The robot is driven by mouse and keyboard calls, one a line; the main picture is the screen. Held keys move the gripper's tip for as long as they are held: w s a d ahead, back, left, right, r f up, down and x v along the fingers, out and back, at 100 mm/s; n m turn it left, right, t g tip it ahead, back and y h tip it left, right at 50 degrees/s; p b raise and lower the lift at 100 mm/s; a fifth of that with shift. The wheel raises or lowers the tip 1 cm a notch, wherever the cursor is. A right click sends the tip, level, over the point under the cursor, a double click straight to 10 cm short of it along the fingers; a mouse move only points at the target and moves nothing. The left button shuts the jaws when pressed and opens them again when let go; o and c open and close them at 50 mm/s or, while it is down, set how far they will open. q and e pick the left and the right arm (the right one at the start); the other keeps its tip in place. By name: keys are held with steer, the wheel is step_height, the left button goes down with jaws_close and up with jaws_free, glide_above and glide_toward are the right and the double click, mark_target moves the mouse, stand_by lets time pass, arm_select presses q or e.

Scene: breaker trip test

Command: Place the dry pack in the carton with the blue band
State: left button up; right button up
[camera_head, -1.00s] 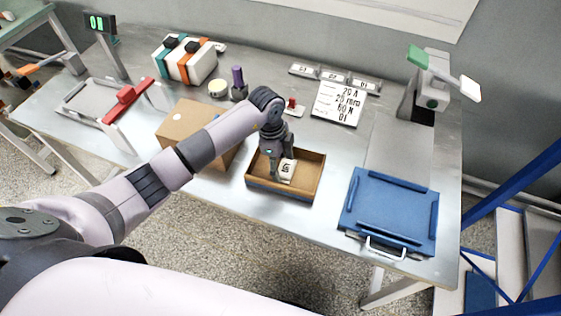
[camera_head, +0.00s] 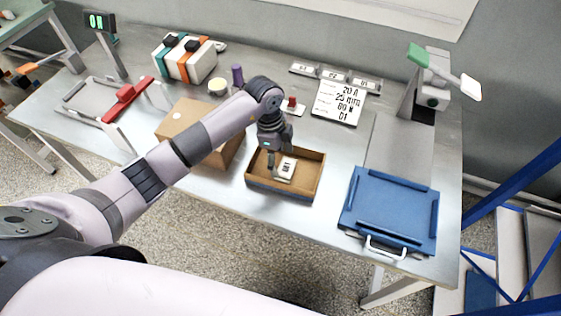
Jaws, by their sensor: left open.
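The dry pack, a small white packet with a dark mark (camera_head: 287,169), lies inside the open brown carton (camera_head: 307,190) on the metal table. A blue band shows low on the carton's outer front wall. My left gripper (camera_head: 271,164) is open above the left part of the carton, beside the packet and apart from it. The fingertips are small and partly lost against the carton's inside. My right gripper is not in view.
A closed cardboard box (camera_head: 188,121) stands left of the carton, partly behind my left arm. A blue tray (camera_head: 391,211) with a handle lies to the right. A printed card (camera_head: 339,102) and a purple-handled tool (camera_head: 237,76) are behind.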

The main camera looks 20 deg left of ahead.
arm_select(q)
step_height(320, 180, up, 10)
steer(key=a+b, duration=0.1)
steer(key=shift+a+f, duration=0.2)
steer(key=shift+f, duration=0.05)
